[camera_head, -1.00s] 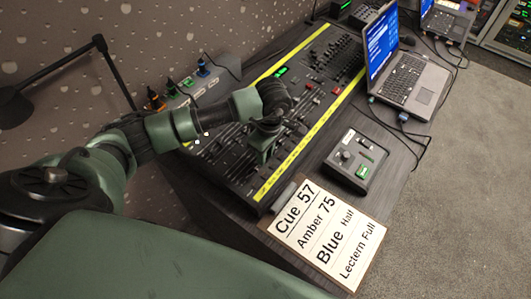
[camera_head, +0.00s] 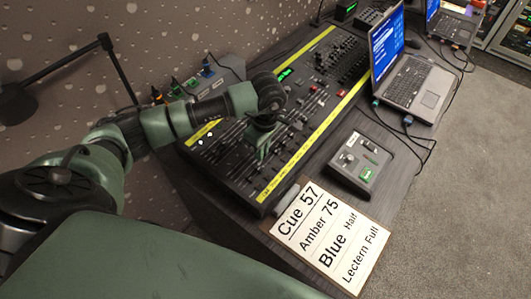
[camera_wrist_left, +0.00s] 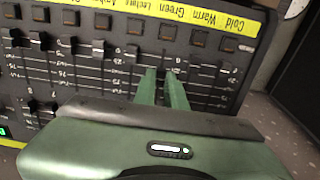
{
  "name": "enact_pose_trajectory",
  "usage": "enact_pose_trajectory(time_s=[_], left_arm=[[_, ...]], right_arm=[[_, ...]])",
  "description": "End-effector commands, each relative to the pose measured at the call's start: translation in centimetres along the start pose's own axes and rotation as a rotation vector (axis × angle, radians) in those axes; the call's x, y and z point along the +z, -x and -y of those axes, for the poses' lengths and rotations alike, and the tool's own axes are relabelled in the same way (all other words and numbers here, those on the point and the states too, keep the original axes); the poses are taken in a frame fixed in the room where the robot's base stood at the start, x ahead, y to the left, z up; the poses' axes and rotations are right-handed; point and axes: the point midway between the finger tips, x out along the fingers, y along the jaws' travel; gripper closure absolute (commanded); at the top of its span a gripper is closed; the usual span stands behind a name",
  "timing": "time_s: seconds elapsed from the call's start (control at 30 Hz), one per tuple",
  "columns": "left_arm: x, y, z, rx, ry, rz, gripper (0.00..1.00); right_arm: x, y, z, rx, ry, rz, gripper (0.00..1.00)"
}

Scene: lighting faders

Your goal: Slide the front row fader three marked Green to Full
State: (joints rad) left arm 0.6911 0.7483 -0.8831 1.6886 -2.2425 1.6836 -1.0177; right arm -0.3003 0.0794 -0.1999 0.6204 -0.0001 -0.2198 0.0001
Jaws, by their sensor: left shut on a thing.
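The lighting console (camera_head: 225,172) is black with yellow label strips. In the left wrist view its front strip (camera_wrist_left: 120,15) reads upside down, with Cold, Warm and Green (camera_wrist_left: 177,11) from the right. My left gripper (camera_head: 262,153) points down onto the console's near fader row. In the left wrist view its two green fingers (camera_wrist_left: 161,78) stand close together in the fader column below the Green label. They are shut on the Green fader's cap, which is mostly hidden between them. My right gripper is not in view.
Neighbouring fader caps (camera_wrist_left: 98,48) stand close beside the fingers. A small control box (camera_head: 362,163) and a cue card (camera_head: 330,238) lie in front of the console. A laptop (camera_head: 410,80) stands at the right. A lamp (camera_head: 60,75) stands at the left.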

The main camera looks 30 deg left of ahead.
Motion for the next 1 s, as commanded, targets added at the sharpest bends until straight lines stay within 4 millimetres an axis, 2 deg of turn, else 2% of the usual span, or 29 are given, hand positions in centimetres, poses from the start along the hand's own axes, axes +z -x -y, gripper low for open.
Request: enact_pose_trajectory(time_s=[0.6, 0.77, 0.8, 0.83, 1.0], left_arm=[[-3.3, -0.1, 0.0, 0.000, 0.003, -0.003, 1.00], [-3.5, -0.1, 0.0, -0.001, 0.001, -0.001, 1.00], [-3.5, -0.1, 0.0, -0.001, 0.001, -0.001, 0.86], [-3.5, -0.1, 0.0, -0.001, 0.001, -0.001, 0.78], [-3.5, -0.1, 0.0, -0.001, 0.001, -0.001, 0.78]], right_arm=[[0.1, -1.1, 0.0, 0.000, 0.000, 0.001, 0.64], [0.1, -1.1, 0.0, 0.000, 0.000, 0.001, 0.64], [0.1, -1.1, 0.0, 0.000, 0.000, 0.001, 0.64], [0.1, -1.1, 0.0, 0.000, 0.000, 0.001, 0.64], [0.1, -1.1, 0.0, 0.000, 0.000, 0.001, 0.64]])
